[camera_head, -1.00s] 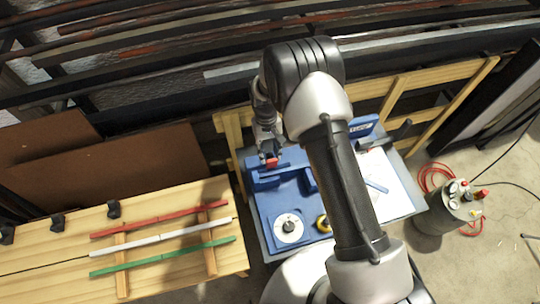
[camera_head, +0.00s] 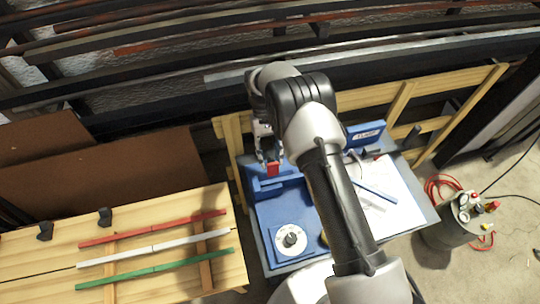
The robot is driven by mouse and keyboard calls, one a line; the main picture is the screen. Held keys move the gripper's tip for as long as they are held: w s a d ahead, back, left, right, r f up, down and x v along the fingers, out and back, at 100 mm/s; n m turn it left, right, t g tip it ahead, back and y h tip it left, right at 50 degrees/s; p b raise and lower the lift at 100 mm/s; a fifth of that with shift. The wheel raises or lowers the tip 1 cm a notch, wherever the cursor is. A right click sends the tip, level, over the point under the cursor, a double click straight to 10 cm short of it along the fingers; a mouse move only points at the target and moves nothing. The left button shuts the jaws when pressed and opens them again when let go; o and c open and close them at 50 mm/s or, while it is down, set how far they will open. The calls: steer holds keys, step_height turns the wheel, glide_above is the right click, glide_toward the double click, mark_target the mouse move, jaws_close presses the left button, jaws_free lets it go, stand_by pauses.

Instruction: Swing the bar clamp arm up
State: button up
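My gripper (camera_head: 268,152) points down at the back left of the blue bench, above a blue bar-shaped fixture (camera_head: 276,184). A small red piece (camera_head: 272,170) shows at the fingertips. I cannot tell whether the fingers hold it or are only around it, or whether it belongs to the bar clamp arm. The clamp arm itself is not clearly made out, and my own arm covers the middle of the bench.
A white disc (camera_head: 291,240) lies at the bench front. White sheets and a blue strip (camera_head: 375,190) lie right of my arm. A wooden table (camera_head: 40,270) at left bears red, white and green laths (camera_head: 155,258). A grey canister (camera_head: 462,218) stands right.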

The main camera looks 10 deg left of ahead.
steer(key=shift+r, duration=0.1)
steer(key=v, duration=0.7)
steer(key=shift+w+r, duration=0.15)
stand_by(0.5)
